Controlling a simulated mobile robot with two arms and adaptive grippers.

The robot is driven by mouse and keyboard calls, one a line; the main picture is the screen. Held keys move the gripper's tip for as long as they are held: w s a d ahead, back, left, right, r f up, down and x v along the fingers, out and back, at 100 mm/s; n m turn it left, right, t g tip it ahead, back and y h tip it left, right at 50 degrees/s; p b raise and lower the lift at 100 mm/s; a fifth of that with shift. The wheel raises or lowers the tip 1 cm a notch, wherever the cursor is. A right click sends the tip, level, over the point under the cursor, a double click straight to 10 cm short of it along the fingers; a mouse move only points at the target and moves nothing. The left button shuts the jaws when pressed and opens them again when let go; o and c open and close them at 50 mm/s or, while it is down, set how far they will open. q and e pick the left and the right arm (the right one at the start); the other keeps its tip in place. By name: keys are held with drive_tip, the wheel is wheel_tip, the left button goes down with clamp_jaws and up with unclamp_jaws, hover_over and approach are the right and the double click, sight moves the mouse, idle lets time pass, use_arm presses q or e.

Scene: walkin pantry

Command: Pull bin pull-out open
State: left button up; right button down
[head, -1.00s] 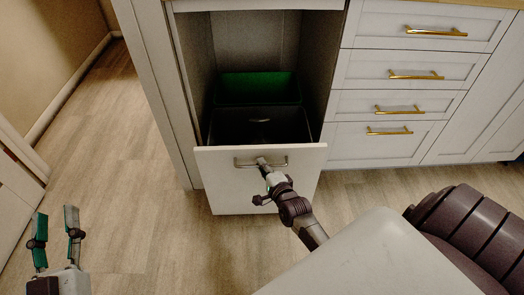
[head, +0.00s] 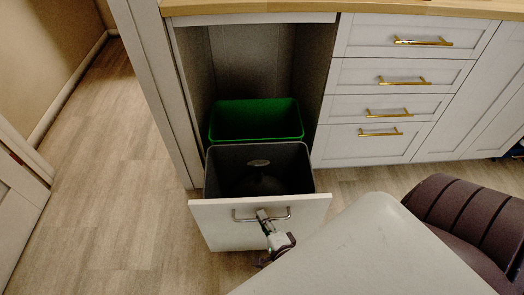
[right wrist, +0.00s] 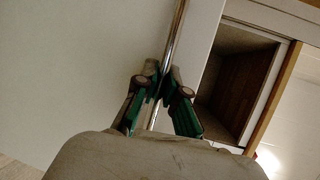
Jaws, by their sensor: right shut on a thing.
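The bin pull-out (head: 225,235) stands out from its cabinet, with its white front towards me. A grey bin (head: 258,160) sits just behind the front, and a green bin (head: 256,118) sits behind that. My right gripper (head: 264,215) is shut on the silver bar handle (head: 243,217) near the middle of the front. In the right wrist view, the gripper's green-padded fingers (right wrist: 160,95) close around the handle bar (right wrist: 174,45). My left gripper is out of the head view.
Drawers with gold handles (head: 390,82) stand right of the pull-out, under a wooden countertop (head: 330,8). The wood-look floor (head: 110,190) to the left is clear. A white door or panel (head: 20,190) stands at the far left.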

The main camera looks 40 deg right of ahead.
use_arm(q)
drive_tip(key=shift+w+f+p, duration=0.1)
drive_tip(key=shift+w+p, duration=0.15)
drive_tip(key=shift+p, duration=0.45)
use_arm(e)
drive_tip(key=s+a, duration=0.5)
drive_tip(key=s, duration=0.3)
drive_tip(key=shift+s+a, duration=0.15)
drive_tip(key=shift+s, duration=0.2)
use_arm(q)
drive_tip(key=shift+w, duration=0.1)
use_arm(e)
drive_tip(key=c, duration=1.2)
unclamp_jaws()
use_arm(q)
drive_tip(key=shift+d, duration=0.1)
use_arm(e)
drive_tip(key=v, duration=1.2)
drive_tip(key=shift+f, duration=0.1)
